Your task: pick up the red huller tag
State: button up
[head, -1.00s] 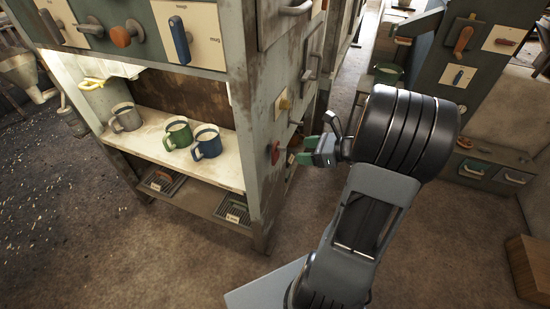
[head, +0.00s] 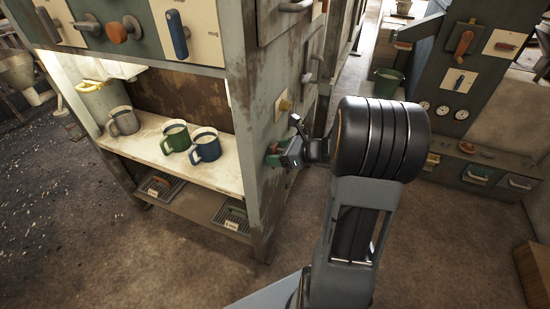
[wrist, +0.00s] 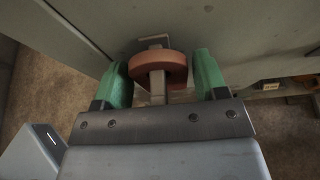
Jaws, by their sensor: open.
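The red huller tag (wrist: 174,66) is a round, dull red disc on a grey metal hook (wrist: 157,82) on the cabinet's side panel. In the wrist view my gripper (wrist: 162,68) is open, with one green finger on each side of the tag. A gap shows between the tag and each finger. In the head view my gripper (head: 279,152) is at the cabinet's side, and only a small reddish edge of the tag (head: 273,148) shows beside it.
The cabinet (head: 262,110) stands close on the left, its shelf (head: 222,172) holding grey, green and blue mugs. Open floor (head: 430,240) lies to the right.

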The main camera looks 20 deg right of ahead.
jog(key=c, duration=0.7)
jog(key=shift+r, duration=0.1)
